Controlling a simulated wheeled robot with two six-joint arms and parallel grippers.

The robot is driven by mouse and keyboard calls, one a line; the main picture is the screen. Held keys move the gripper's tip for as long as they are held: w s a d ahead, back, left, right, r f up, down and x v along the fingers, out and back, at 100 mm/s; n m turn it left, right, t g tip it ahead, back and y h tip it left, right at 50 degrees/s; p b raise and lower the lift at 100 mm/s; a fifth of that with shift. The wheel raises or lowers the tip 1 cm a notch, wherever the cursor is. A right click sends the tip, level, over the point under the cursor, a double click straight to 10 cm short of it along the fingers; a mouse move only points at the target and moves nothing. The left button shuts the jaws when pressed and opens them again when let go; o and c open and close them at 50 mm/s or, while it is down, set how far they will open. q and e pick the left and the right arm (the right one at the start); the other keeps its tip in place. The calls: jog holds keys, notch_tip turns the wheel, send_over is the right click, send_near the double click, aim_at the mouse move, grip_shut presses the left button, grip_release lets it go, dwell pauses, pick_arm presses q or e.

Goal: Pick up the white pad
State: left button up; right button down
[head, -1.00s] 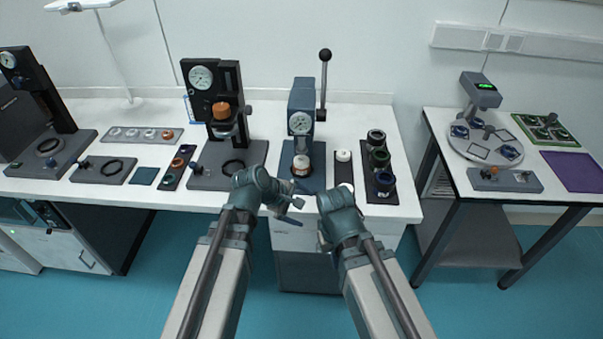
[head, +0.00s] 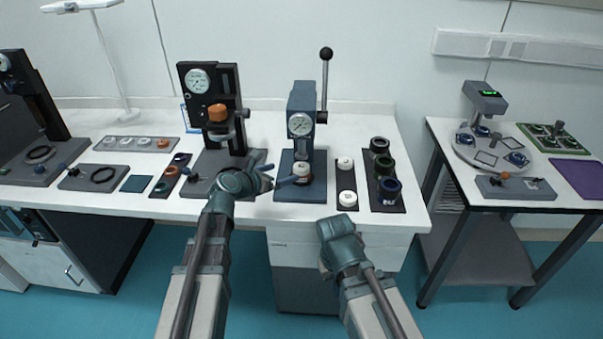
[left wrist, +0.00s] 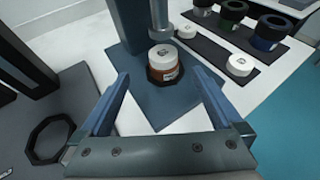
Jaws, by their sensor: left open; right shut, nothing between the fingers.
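A round white pad (head: 302,168) sits on an orange-brown piece in a dark holder under the ram of the blue press (head: 303,125). It shows in the left wrist view (left wrist: 163,55) between and just beyond my fingers. Two more white pads lie on a black strip to the right, a far one (head: 345,163) and a near one (head: 347,198). My left gripper (head: 275,171) is open and empty in front of the press, its fingers (left wrist: 160,78) pointing at the stacked pad, apart from it. My right gripper (head: 338,235) is at the table's front edge, shut; its fingers are hidden.
A black press (head: 212,110) stands left of the blue one, with a dark ring (left wrist: 50,138) on its base.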

aim_at(302, 166)
pick_arm(q)
jog(key=shift+d+b+x, duration=0.15)
jog(key=shift+b+x, duration=0.55)
jog(key=shift+x, duration=1.65)
jog(key=shift+d+b+x, duration=0.1)
jog(key=shift+b+x, duration=0.6)
jog(key=shift+x, duration=1.6)
jog(key=shift+s+r, duration=0.15)
jog(key=shift+s, duration=0.05)
jog(key=shift+c, duration=0.7)
jog(key=c, duration=1.4)
jog(key=shift+r, duration=0.1)
